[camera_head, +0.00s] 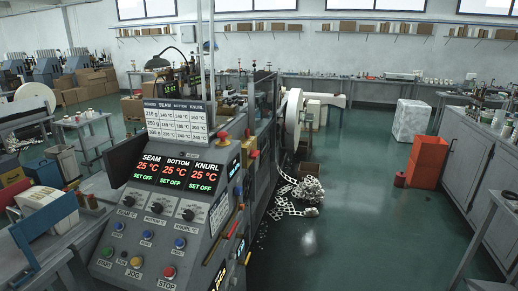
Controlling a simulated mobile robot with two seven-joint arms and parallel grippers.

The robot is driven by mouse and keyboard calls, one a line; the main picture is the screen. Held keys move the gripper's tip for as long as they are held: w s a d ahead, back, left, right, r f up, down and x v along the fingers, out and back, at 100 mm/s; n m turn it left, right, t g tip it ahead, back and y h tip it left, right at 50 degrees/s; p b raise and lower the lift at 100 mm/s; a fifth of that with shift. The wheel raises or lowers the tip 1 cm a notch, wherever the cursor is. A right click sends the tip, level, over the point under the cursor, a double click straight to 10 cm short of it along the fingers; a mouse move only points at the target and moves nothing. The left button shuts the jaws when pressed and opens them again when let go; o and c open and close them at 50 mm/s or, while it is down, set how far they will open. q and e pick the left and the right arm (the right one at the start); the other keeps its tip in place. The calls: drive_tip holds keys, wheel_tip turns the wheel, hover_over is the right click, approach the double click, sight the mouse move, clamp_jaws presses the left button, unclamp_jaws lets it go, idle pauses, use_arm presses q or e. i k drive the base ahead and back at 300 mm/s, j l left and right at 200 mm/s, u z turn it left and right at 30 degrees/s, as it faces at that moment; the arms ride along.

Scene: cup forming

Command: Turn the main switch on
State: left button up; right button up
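The machine's control panel (160,215) stands at the front centre-left, sloping toward me. Its display (176,174) is lit and reads SEAM, BOTTOM and KNURL, each 25 °C with SET OFF. Below it are three black dials (157,208), several small blue buttons and green, yellow and red buttons in a row. A red knob (223,136) sits at the panel's upper right corner. A red-and-yellow part (252,154) shows on the machine's side just right of it. No label lets me tell which one is the main switch. Neither gripper is in view.
A settings chart (178,122) stands on top of the panel. A side table with a white box (47,212) is close at left. Scrap strips (300,194) lie on the floor right of the machine. Open green floor (350,235) lies right, before a grey bench (468,150) and orange bins (427,160).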

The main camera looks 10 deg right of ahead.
sight(254, 155)
drive_tip(key=i+l+u, duration=0.1)
drive_tip(key=i+l, duration=0.45)
drive_tip(key=i+l+u, duration=0.15)
drive_tip(key=i+l, duration=0.4)
drive_tip(key=i+l+u, duration=0.1)
drive_tip(key=i+l, duration=0.45)
drive_tip(key=l, duration=0.25)
